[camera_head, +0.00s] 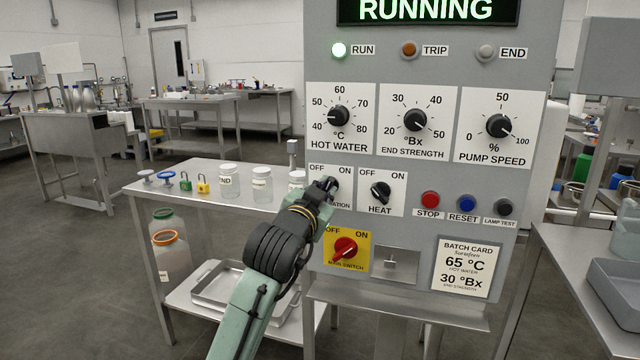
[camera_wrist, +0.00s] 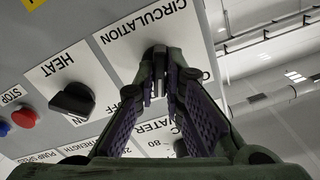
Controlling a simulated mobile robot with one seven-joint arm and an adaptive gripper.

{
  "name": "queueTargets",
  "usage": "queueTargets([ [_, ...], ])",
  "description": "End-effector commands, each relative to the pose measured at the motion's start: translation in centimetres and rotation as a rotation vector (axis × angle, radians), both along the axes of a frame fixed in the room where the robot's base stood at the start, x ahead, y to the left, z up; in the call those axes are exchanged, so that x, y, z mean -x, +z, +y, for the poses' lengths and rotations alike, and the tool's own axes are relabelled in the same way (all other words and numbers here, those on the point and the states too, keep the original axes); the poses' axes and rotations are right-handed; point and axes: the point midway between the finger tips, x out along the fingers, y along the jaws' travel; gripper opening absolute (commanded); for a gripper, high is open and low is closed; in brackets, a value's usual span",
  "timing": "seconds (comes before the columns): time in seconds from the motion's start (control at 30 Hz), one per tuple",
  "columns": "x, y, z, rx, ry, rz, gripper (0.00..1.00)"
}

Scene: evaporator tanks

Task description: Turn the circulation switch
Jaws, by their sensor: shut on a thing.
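The circulation switch plate (camera_head: 316,170), marked OFF and ON, is on the grey control panel, left of the HEAT switch (camera_head: 380,192). My gripper (camera_head: 327,188) reaches up to this plate from below and covers much of it. In the wrist view my gripper (camera_wrist: 157,88) is shut on the dark circulation switch, with its fingers on both sides of it. The fingers hide most of the switch, so I cannot tell which way it points. The CIRCULATION label (camera_wrist: 140,28) shows beside the fingers.
The red main switch (camera_head: 345,249) on its yellow plate is just below my gripper. STOP (camera_head: 430,199) and RESET (camera_head: 468,202) buttons are to the right. A table with jars (camera_head: 262,184) stands left.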

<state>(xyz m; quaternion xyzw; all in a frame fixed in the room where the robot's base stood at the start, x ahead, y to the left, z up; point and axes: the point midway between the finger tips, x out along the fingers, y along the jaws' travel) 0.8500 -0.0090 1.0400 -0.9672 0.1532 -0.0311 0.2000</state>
Motion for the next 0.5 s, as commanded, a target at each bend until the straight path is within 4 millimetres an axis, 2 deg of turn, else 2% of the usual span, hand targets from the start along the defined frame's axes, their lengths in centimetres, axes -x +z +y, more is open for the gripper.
queueTargets([
  [0.1, 0.02, -0.1, 0.02, -0.067, 0.0, -0.023, 0.0],
  [0.37, 0.02, -0.13, 0.02, -0.084, 0.0, -0.027, 0.0],
  [0.5, 0.01, -0.25, 0.03, -0.204, 0.001, -0.067, 0.0],
])
